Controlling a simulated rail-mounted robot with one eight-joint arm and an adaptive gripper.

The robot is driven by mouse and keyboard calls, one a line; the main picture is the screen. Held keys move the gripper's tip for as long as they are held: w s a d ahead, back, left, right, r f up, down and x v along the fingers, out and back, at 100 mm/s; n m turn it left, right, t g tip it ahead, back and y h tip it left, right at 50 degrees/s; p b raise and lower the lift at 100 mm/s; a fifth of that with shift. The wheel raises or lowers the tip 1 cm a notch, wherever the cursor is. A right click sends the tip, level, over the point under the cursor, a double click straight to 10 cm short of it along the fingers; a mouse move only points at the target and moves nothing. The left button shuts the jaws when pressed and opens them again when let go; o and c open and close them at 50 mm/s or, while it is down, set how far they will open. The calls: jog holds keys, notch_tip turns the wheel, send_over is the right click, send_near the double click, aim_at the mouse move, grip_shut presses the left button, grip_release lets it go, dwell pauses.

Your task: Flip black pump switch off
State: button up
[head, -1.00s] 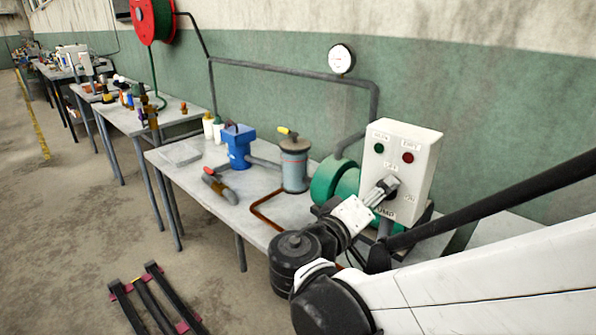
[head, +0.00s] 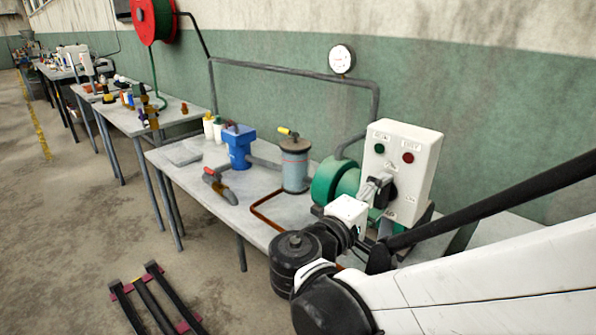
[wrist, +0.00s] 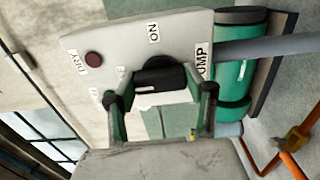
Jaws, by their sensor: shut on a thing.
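The black pump switch (wrist: 158,76) is a rotary knob on the white control box (wrist: 112,50), with an "ON" label and a partly visible "PUMP" label near it. In the head view the box (head: 407,140) stands at the right end of the bench, and part of the black switch (head: 391,189) shows beside my gripper. My gripper (head: 377,188) is at the box's front face. In the wrist view its two green-and-black fingers (wrist: 162,95) lie on either side of the switch and are shut on it. The fingers partly cover the knob and nearby labels.
A green pump (head: 330,180) stands directly left of the box. A grey cylinder vessel (head: 295,165), a blue unit (head: 238,147) and a red-handled valve (head: 211,172) stand farther left. A copper pipe (head: 262,207) runs along the bench.

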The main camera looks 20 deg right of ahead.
jog(key=o, duration=1.2)
jog(key=shift+c, duration=0.2)
jog(key=v, duration=1.2)
jog(key=shift+d, duration=0.1)
jog(key=d+f+g+y+p, duration=0.2)
jog(key=d+f+g+y, duration=0.15)
jog(key=f+y, duration=0.45)
jog(key=s+a+r+m+t+y+p, duration=0.1)
jog(key=a+r+m+t+y, duration=0.1)
jog(key=a+m+y, duration=0.3)
jog(key=y, duration=0.3)
jog(key=shift+s+a+m, duration=0.3)
jog(key=shift+s+a, duration=0.05)
